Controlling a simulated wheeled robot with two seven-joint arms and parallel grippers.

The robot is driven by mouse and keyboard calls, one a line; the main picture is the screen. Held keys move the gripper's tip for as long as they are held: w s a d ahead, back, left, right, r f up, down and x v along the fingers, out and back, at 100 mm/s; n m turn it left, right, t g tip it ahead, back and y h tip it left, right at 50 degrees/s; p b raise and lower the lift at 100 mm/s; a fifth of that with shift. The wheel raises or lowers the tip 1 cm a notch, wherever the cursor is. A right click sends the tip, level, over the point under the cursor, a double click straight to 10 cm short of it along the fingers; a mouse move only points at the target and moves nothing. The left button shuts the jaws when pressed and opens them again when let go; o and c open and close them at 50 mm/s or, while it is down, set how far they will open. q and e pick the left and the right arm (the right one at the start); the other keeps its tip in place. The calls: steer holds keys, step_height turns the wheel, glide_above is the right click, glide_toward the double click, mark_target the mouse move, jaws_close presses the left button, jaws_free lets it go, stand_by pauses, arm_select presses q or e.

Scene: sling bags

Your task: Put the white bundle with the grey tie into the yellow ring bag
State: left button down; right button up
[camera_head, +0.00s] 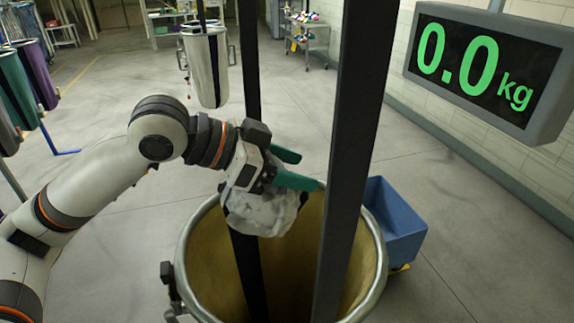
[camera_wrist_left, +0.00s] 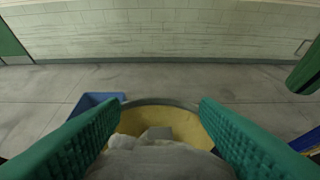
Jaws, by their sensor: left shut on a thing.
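My left gripper (camera_head: 305,170) is shut on the white bundle (camera_head: 265,212), which hangs beneath its green fingers. The bundle is over the far left part of the opening of the yellow ring bag (camera_head: 290,262), near the rim. In the left wrist view, the bundle (camera_wrist_left: 125,146) lies between the fingers (camera_wrist_left: 149,108), with a small grey patch that may be the tie. The bag's yellow inside (camera_wrist_left: 150,119) shows just beyond it. How far the bundle's underside is above the rim is hard to tell. My right gripper is not in view.
Two dark straps (camera_head: 345,150) rise from the bag, on either side of the gripper. A blue bin (camera_head: 397,215) stands right of the bag. A display (camera_head: 485,70) reads 0.0 kg. A silver ring bag (camera_head: 206,68) hangs behind. Coloured bags (camera_head: 36,75) hang at left.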

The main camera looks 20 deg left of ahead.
arm_select(q)
steer(key=shift+c, duration=2)
jaws_free()
steer(key=shift+s+a+r+b, duration=0.15)
steer(key=shift+s+a+b, duration=0.05)
steer(key=shift+a+b, duration=0.2)
steer(key=b+v, duration=0.4)
steer(key=v, duration=0.7)
steer(key=shift+r, duration=0.15)
